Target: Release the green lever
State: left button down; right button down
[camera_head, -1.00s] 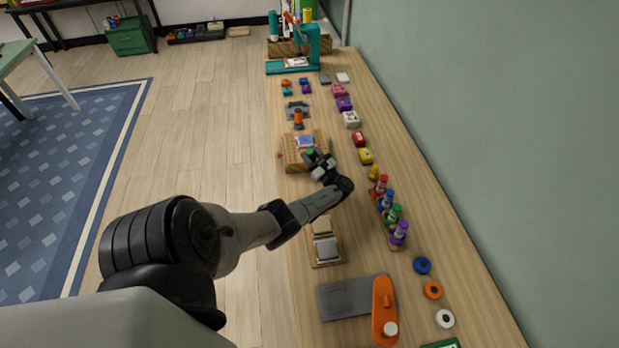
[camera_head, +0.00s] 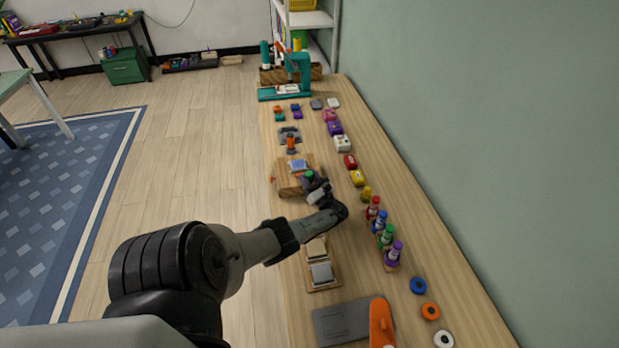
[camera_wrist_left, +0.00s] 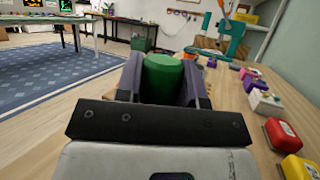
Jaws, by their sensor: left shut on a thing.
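The green lever (camera_wrist_left: 162,78) shows in the left wrist view as a green cylindrical grip between the two dark fingers. My left gripper (camera_head: 312,180) is shut on it. In the head view only a small green spot of the lever (camera_head: 309,174) shows between the fingers. It is at the right side of a wooden block fixture (camera_head: 288,187) with a blue-grey top plate. The lever's base and pivot are hidden by the gripper. My right gripper is in neither view.
A row of colored bottles (camera_head: 380,228) stands right of my left wrist. Red and yellow blocks (camera_head: 350,161) lie behind them. A wooden tray (camera_head: 321,273) and a grey plate with an orange arm (camera_head: 380,322) are nearer. A teal press (camera_head: 300,72) stands at the far end.

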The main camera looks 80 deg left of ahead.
pick_arm(q)
jog(key=c, duration=0.7)
grip_release()
jog(key=shift+c, duration=0.2)
jog(key=w+d+f, duration=0.1)
jog(key=w+d, duration=0.3)
jog(key=d, duration=0.3)
jog(key=w+d+f, duration=0.1)
jog(key=w+d, duration=0.3)
jog(key=d, duration=0.3)
jog(key=shift+d, duration=0.3)
